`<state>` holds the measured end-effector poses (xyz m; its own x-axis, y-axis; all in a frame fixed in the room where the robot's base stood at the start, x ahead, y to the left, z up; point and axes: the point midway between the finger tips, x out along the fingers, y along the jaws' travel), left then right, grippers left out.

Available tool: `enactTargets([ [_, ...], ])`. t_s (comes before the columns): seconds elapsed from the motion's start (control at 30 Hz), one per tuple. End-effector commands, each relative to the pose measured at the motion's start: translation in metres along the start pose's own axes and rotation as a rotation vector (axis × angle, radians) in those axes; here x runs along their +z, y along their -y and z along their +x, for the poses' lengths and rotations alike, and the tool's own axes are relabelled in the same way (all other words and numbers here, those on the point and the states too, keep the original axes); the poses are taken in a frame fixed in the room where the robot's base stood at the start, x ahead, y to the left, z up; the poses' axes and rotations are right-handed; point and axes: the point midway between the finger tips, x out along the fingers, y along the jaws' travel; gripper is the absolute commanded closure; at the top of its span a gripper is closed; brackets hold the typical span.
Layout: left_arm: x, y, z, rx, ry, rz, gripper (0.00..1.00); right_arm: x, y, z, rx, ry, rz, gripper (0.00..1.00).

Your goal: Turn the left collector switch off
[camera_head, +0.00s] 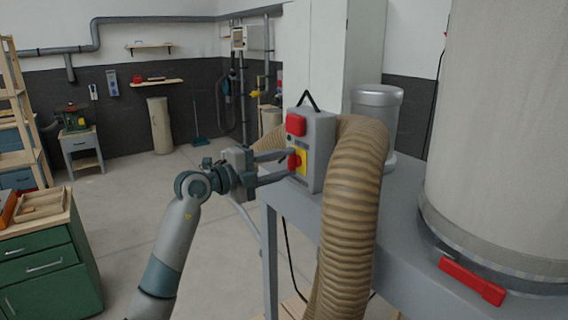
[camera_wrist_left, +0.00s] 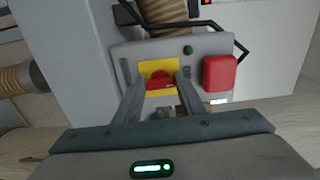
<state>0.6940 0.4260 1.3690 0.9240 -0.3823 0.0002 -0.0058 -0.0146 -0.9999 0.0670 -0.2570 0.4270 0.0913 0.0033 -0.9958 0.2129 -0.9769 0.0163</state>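A grey switch box (camera_head: 318,150) stands on the edge of the grey collector table. It has a yellow plate (camera_head: 303,169) with a red rotary knob (camera_head: 293,161), and a larger red button (camera_head: 296,124) above. My left gripper (camera_head: 296,163) is at the knob, its two fingers apart, one above and one below it. In the left wrist view, the red knob (camera_wrist_left: 160,80) lies between the fingertips on the yellow plate (camera_wrist_left: 158,66); I cannot tell whether they touch it. The red button (camera_wrist_left: 220,73) is to the right there. My right gripper is out of view.
A ribbed tan hose (camera_head: 352,220) curves down close to the right of the box. A large pale cylinder (camera_head: 495,130) and the grey table (camera_head: 400,215) fill the right. A green drawer cabinet (camera_head: 45,262) is at lower left. The floor between is mostly clear.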

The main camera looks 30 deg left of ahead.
Motion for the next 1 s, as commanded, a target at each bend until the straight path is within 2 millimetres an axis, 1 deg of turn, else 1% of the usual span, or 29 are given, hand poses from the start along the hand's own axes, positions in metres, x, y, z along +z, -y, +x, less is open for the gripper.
enactTargets([
  [0.03,0.0,-0.001,0.0,0.001,0.0,-0.001,0.52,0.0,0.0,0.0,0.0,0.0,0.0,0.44],
  [0.07,0.0,-0.001,0.0,0.001,0.0,-0.001,0.45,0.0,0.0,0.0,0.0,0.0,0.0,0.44],
  [0.4,0.0,0.0,-0.001,0.001,0.0,0.001,0.45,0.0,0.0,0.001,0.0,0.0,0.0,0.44],
  [0.57,0.001,-0.002,-0.007,0.001,0.001,0.001,0.45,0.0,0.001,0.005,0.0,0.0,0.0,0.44],
  [0.67,0.001,-0.003,-0.017,0.001,0.001,0.001,0.45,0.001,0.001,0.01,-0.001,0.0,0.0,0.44],
  [0.77,0.001,-0.004,-0.03,0.001,0.001,0.004,0.45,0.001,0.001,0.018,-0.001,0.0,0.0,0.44],
  [0.87,0.001,-0.005,-0.047,0.002,0.002,0.003,0.45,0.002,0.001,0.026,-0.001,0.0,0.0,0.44],
  [1.0,0.001,-0.006,-0.075,0.002,0.002,0.003,0.45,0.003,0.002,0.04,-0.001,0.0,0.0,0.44],
])
